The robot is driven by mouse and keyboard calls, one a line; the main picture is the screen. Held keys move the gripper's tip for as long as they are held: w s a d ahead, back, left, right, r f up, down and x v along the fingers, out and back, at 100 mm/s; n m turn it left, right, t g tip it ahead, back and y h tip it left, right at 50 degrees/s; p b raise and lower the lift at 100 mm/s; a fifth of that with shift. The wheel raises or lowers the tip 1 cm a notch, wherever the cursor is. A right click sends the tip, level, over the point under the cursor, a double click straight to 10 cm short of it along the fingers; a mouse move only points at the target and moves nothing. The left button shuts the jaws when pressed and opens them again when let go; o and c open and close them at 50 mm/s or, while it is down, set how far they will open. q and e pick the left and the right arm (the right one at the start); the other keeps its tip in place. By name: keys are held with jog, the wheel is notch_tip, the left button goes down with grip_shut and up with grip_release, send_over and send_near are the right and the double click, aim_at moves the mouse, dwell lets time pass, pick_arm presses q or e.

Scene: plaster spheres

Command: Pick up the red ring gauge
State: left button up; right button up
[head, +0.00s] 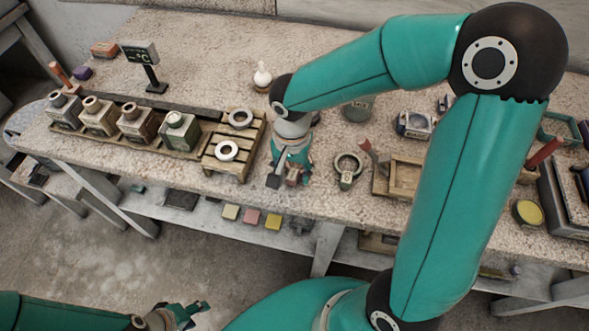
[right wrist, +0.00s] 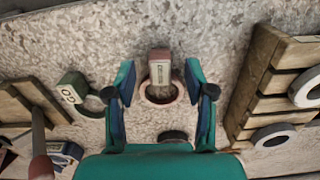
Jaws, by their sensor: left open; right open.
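The red ring gauge (right wrist: 160,62) lies on the stone bench top, its red handle and pale label plate between the fingers of my right gripper (right wrist: 160,93) in the right wrist view. Its ring is also between the fingers, with visible gaps on both sides. My right gripper (head: 283,178) is open over it in the head view, where the arm hides most of the gauge and only a bit of reddish handle (head: 293,178) shows. My left gripper (head: 191,314) is open and empty, low at the bottom left, in front of the bench.
A green-handled ring gauge (head: 346,181) lies to the right; it shows in the right wrist view (right wrist: 72,87). A wooden pallet (head: 236,161) with two pale rings stands to the left, beside a row of bottles. A wooden tray (head: 404,177) is farther right.

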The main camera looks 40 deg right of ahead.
notch_tip(320, 180, down, 2)
jog(key=shift+f, duration=0.1)
grip_shut()
jog(key=shift+r, duration=0.2)
dwell(0.3)
